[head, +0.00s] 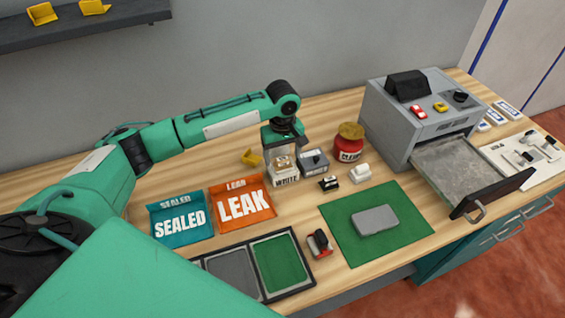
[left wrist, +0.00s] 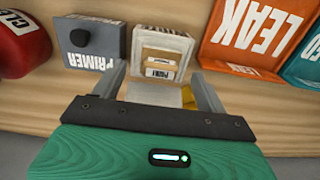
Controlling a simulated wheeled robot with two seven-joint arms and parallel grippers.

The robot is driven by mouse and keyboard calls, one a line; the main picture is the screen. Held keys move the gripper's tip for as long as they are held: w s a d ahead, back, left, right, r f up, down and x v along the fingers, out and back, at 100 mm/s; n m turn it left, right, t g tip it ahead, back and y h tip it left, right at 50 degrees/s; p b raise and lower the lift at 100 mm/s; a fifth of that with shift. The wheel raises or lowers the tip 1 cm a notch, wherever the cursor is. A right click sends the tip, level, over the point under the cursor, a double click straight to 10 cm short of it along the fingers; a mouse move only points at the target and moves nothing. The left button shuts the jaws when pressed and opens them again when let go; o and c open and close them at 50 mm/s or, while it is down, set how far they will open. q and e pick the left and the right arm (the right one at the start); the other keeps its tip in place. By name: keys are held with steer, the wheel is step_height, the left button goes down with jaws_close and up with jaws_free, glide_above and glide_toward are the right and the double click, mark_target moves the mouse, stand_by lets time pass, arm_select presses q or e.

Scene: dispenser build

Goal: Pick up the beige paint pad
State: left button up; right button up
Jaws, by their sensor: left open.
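A beige paint pad (left wrist: 162,57) shows in the left wrist view, inside a small open white box (left wrist: 184,47). Its label is too small to read there. In the head view the box, marked WHITE (head: 287,181), stands below my left gripper (head: 281,153), which partly hides the pad. My left gripper is open; in the left wrist view its two fingers (left wrist: 162,84) point at the box, one to each side of the near edge. Nothing is seen held between them. My right gripper is not in view.
A grey PRIMER box (left wrist: 92,46) with a dark knob stands close beside the white box. A red jar (head: 349,142), an orange LEAK tray (head: 241,203) and a teal SEALED tray (head: 181,221) are nearby. A yellow piece (head: 250,158) lies behind. A grey machine (head: 400,130) has its drawer out.

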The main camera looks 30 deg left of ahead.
mark_target(283, 158)
arm_select(q)
steer(key=shift+f, duration=1.25)
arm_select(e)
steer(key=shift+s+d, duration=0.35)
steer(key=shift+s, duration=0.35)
arm_select(q)
steer(key=c, duration=1.1)
steer(key=shift+c, duration=0.2)
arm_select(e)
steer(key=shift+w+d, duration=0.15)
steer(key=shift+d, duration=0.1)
arm_select(q)
steer(key=shift+r, duration=0.1)
